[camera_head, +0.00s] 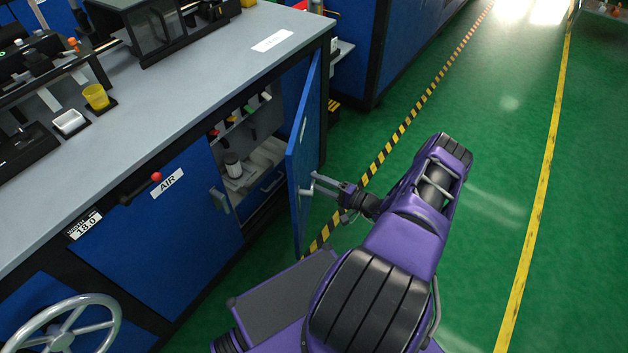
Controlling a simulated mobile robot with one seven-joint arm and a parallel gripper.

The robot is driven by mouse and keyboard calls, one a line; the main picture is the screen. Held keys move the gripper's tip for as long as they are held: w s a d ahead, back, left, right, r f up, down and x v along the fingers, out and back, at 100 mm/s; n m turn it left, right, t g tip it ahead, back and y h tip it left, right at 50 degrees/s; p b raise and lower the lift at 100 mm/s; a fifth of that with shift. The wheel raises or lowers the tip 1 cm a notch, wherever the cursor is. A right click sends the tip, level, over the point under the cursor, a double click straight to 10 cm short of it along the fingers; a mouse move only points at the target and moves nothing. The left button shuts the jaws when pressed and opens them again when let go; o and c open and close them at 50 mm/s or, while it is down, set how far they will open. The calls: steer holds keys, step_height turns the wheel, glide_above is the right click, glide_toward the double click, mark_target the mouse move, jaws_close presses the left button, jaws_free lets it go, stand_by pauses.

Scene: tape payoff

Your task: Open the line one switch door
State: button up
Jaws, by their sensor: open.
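The blue switch door (303,150) is swung well out from the cabinet under the grey bench top. Its opening shows shelves with small switches and items inside. My gripper (312,186) is at the outer part of the door, with its light fingers beside the door's handle. I cannot tell whether the fingers touch the handle or the door. The jaws are open. My purple arm reaches in from the lower right. No label reading line one shows on this door.
A closed blue door marked AIR (168,184) with a grey handle (220,200) is to the left. A handwheel (65,330) stands at lower left. Green floor (500,170) is clear to the right, crossed by striped and yellow tape.

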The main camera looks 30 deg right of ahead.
steer(key=v, duration=1.5)
steer(key=shift+s+d, duration=0.15)
steer(key=shift+s, duration=0.05)
steer(key=shift+r, duration=0.1)
